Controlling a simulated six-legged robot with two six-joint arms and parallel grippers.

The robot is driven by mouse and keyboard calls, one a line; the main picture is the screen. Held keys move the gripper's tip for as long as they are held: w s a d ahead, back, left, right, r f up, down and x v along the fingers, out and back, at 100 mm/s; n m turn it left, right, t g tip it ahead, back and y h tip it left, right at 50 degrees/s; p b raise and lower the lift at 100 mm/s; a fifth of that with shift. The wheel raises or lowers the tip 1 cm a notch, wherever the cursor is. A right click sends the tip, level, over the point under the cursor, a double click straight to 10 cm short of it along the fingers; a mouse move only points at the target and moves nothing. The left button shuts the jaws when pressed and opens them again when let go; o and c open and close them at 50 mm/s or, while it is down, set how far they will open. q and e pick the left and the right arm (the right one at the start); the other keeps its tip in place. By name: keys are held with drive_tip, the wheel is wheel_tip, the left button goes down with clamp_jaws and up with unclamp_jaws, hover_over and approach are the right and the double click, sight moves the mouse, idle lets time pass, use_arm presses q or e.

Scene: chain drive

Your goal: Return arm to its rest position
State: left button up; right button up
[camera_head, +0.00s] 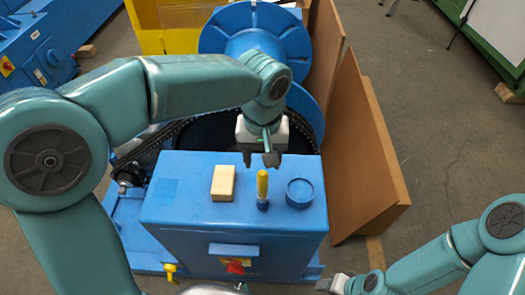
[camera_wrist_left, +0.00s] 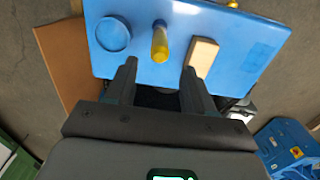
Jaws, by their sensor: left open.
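My left gripper (camera_head: 260,158) is open and empty above the far edge of the blue box (camera_head: 180,225). My left arm comes in from the left and bends down to it. In the left wrist view, the two spread fingers of the left gripper (camera_wrist_left: 160,80) have nothing between them, and the blue box (camera_wrist_left: 240,60) lies beyond the tips. My right gripper (camera_head: 335,284) is low at the right, near the bottom edge. It is too small and partly cut off to tell its opening.
On the box top are a cream block (camera_head: 223,183), a yellow-handled tool (camera_head: 262,185) and a round blue dish (camera_head: 299,192). Behind is a large blue wheel (camera_head: 228,38) with a chain (camera_head: 150,143). Brown panels (camera_head: 362,160) stand at the right.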

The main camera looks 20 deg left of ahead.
use_arm(q)
drive_tip(key=shift+r, duration=0.95)
drive_tip(key=shift+s, duration=0.15)
